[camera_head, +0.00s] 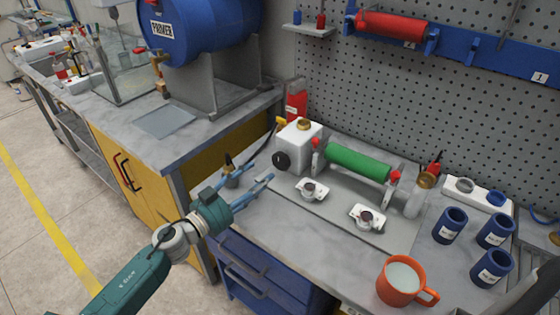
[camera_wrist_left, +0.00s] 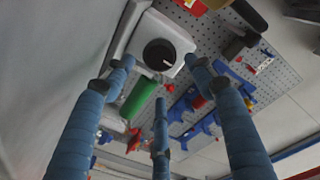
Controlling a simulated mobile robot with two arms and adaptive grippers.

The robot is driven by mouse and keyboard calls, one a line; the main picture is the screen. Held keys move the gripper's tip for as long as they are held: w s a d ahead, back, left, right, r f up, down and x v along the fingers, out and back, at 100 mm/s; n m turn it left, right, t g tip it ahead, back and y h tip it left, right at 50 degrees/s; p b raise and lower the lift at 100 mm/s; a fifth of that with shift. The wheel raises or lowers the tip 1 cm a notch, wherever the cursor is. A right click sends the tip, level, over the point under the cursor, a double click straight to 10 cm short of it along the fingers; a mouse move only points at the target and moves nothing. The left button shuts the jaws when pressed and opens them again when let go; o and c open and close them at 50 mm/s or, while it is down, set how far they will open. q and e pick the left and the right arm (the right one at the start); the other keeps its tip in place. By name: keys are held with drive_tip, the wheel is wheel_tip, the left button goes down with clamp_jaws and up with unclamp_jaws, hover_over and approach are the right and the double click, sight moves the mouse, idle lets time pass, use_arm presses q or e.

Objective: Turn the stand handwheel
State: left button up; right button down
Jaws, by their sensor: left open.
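A round black handwheel (camera_head: 281,160) sits on the side face of a white box (camera_head: 302,138) at the left end of the coater, beside a green roller (camera_head: 358,162). In the left wrist view the handwheel (camera_wrist_left: 159,54) with its white mark shows ahead, near the upper middle. My left gripper (camera_head: 261,174) is open and empty, to the left of the handwheel and apart from it, its fingers pointing toward it. In the left wrist view its blue fingers (camera_wrist_left: 160,75) spread around the line to the handwheel. My right gripper is not in view.
A small brass-topped item (camera_head: 230,170) stands beside my left fingers. Two small white-based pieces (camera_head: 312,190) lie before the roller. An orange mug (camera_head: 398,282) and several blue cups (camera_head: 451,225) stand at the right. A blue drum (camera_head: 200,28) is behind left. The bench front is clear.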

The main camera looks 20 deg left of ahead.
sight(278, 163)
use_arm(q)
drive_tip(key=x, duration=0.5)
drive_tip(key=shift+w+r+p, duration=0.15)
drive_tip(key=shift+p, duration=0.15)
drive_tip(key=x, duration=0.3)
drive_tip(key=shift+d, duration=0.1)
drive_tip(key=shift+w, duration=0.15)
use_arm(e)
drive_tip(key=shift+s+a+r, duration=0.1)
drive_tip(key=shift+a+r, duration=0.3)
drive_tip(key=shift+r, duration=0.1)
use_arm(q)
drive_tip(key=c, duration=0.8)
drive_tip(key=shift+c, duration=0.3)
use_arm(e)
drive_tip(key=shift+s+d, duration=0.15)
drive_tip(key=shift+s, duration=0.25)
use_arm(q)
drive_tip(key=shift+m, duration=0.4)
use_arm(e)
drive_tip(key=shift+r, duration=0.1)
